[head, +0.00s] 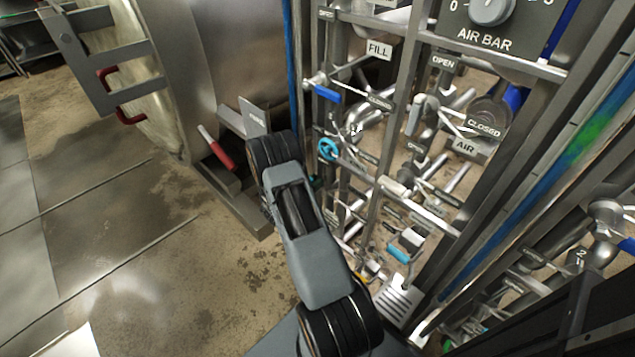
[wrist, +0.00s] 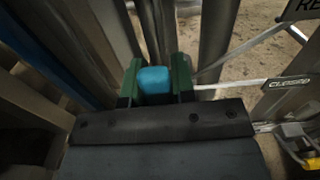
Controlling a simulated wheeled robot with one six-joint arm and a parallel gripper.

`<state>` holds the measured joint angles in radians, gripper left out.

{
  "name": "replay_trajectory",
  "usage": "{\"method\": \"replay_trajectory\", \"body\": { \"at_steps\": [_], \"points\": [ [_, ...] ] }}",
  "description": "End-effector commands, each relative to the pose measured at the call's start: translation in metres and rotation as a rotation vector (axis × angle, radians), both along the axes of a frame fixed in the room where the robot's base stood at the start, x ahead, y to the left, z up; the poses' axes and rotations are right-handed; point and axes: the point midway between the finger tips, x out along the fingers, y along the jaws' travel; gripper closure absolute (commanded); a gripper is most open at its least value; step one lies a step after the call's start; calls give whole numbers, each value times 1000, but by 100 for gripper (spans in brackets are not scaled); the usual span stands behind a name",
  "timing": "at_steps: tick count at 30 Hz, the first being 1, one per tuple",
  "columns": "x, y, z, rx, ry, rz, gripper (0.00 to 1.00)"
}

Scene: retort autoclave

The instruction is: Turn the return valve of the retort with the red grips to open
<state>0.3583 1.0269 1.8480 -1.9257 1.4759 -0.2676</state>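In the wrist view my gripper (wrist: 157,82) has its two green fingers on either side of a light-blue valve grip (wrist: 156,86), with no clear gap on either side. The valve body and the rest of its lever are mostly hidden. A plate starting "RE" (wrist: 302,8) is cut off at the upper right, and a "CLOSED" plate (wrist: 289,82) is at the right. In the head view the retort (head: 215,60) has a red grip (head: 120,97) and a red-handled lever (head: 215,148). There my arm hides the gripper.
Upright posts and pipes crowd my gripper. A yellow handle (wrist: 310,161) is at the lower right. Open floor (head: 110,240) lies left.

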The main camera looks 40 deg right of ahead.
Motion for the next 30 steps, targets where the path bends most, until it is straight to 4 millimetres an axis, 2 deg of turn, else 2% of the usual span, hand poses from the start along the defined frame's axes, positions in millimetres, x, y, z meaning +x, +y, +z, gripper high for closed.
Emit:
{"method": "replay_trajectory", "body": {
  "at_steps": [1,8,17,23,30],
  "points": [
    [1,0,0,-1,2,2,72],
    [0,0,0,0,-1,1,51],
    [0,-1,4,-1,-3,0,51],
    [0,0,34,-1,-4,1,51],
    [-30,22,81,-1,-2,2,51]
  ]
}}
